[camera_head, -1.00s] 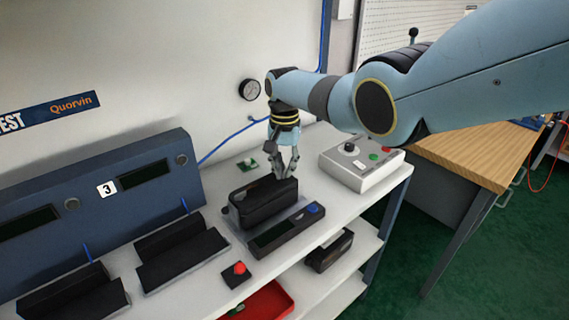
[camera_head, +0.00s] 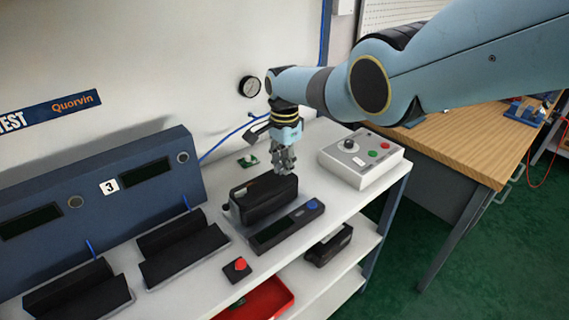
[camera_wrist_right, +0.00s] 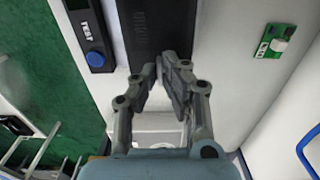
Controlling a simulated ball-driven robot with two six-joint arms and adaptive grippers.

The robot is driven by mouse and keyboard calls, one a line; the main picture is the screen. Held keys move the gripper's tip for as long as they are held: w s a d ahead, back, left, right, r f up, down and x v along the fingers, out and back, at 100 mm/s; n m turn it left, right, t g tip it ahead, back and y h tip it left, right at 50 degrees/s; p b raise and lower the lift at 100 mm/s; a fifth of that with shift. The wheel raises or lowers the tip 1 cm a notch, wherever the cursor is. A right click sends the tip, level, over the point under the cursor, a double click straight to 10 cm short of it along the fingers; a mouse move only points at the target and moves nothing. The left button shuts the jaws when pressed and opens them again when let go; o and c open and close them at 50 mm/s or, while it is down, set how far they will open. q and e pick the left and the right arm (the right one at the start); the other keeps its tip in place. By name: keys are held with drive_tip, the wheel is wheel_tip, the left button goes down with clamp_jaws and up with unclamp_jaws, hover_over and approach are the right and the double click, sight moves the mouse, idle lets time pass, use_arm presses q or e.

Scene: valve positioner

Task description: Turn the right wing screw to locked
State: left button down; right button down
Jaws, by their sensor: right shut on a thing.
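The valve positioner appears to be the long black box (camera_head: 262,208) on the white bench, in the head view. Its dark ribbed top also shows in the wrist view (camera_wrist_right: 148,25). My right gripper (camera_head: 284,170) points down at the right end of the box's top. In the wrist view its fingertips (camera_wrist_right: 166,66) are close together at the near end of the box. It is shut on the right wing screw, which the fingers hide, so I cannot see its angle. A small pale part (camera_head: 252,189) shows on the left of the box's top. My left gripper is not in view.
A dark unit with a blue button (camera_head: 286,229) lies in front of the box. A grey control box (camera_head: 360,158) stands to the right. A small green board (camera_head: 248,161) lies behind. A red-button box (camera_head: 237,268) sits front left.

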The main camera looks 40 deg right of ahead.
drive_tip(key=shift+r, duration=0.1)
idle(0.3)
drive_tip(key=c, duration=1.5)
unclamp_jaws()
wheel_tip(320, 180, up, 12)
drive_tip(key=shift+f, duration=0.1)
